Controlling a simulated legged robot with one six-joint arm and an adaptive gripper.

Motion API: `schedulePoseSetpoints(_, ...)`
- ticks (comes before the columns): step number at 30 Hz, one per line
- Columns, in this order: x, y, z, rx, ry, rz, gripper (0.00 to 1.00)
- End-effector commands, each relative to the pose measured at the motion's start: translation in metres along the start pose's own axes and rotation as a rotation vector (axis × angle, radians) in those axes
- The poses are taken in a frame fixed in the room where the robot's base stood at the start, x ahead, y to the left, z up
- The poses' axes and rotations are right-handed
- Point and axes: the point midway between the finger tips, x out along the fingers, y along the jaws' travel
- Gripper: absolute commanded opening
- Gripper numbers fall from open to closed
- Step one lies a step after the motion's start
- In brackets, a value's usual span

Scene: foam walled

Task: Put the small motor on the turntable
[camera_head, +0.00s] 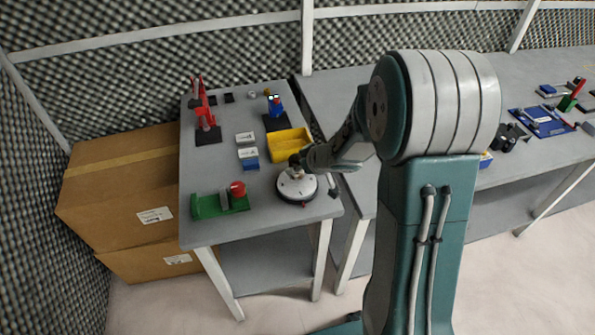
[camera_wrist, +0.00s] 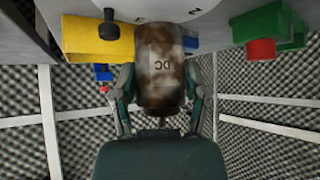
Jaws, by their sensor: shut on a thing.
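The turntable (camera_head: 297,190) is a round, light grey disc at the front right of the left table. Its pale face also shows at the top of the wrist view (camera_wrist: 170,9). The motor's far end overlaps the disc there. In the head view the motor is small and partly hidden at my gripper, over the turntable's back part. I cannot tell whether they touch.
A yellow bin (camera_head: 290,145) stands just behind the turntable. A green holder (camera_head: 210,207) with a red knob (camera_head: 237,188) is to its left. White and blue boxes (camera_head: 248,158) stand behind that. The table's front edge is close to the turntable.

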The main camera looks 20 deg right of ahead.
Motion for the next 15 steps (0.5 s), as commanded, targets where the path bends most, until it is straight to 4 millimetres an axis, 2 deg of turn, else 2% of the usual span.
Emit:
schedulePoseSetpoints(1,0.006,-0.001,0.008,0.005,-0.005,-0.003,0.0)
schedulePoseSetpoints(4,0.014,-0.001,0.016,0.003,-0.003,-0.003,0.0)
schedulePoseSetpoints(15,0.017,-0.001,0.019,0.001,-0.001,-0.001,0.0)
